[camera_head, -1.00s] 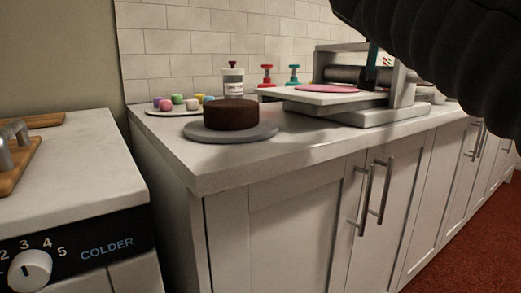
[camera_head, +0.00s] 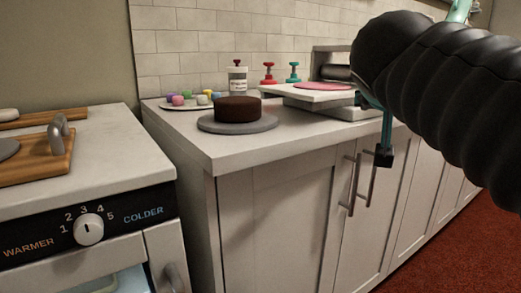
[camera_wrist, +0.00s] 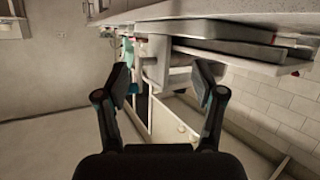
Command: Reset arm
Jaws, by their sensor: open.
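My gripper (camera_wrist: 160,92) is open and empty in the wrist view, with its two dark fingers spread apart and nothing between the tips. In the head view my black sleeved arm crosses the upper right. A dark fingertip of my gripper (camera_head: 384,156) shows below it, in front of the cabinet doors. The rest of the gripper is hidden behind the arm.
A chocolate cake (camera_head: 238,108) sits on a grey turntable (camera_head: 262,125) on the counter. Behind are coloured balls on a plate (camera_head: 172,106), a white tub (camera_head: 238,77) and a sheeter with a pink disc (camera_head: 322,86). A chiller (camera_head: 80,172) stands left. Red floor is clear.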

